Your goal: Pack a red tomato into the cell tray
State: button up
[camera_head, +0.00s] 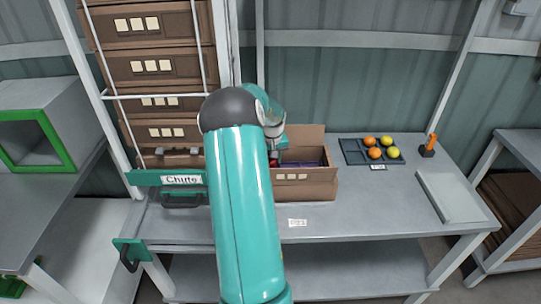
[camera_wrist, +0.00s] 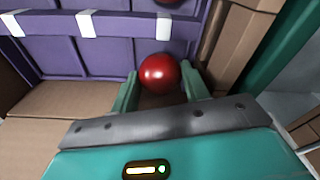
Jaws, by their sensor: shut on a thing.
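In the wrist view, my gripper (camera_wrist: 159,82) is shut on a round, glossy red tomato (camera_wrist: 158,72), one green finger on each side. A purple cell tray (camera_wrist: 105,55) with white tabs lies just beyond the tomato, and part of another red tomato (camera_wrist: 166,2) shows at the top edge. In the head view, the purple tray (camera_head: 300,158) shows inside an open cardboard box (camera_head: 305,190) on the grey bench. My arm hides the box's left part and most of my gripper. I cannot tell whether the held tomato touches the tray.
A dark tray (camera_head: 352,152) with orange and yellow fruits sits behind and right of the box. An orange-handled tool (camera_head: 430,146) and a flat grey panel (camera_head: 447,197) are farther right. Stacked brown crates (camera_head: 150,67) stand at left. The bench front (camera_head: 370,225) is mostly clear.

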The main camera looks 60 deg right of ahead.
jog(key=shift+f, duration=0.25)
dwell(0.6)
jog(key=o, duration=0.8)
jog(key=c, duration=0.3)
jog(key=shift+r, duration=0.1)
jog(key=shift+r, duration=2.9)
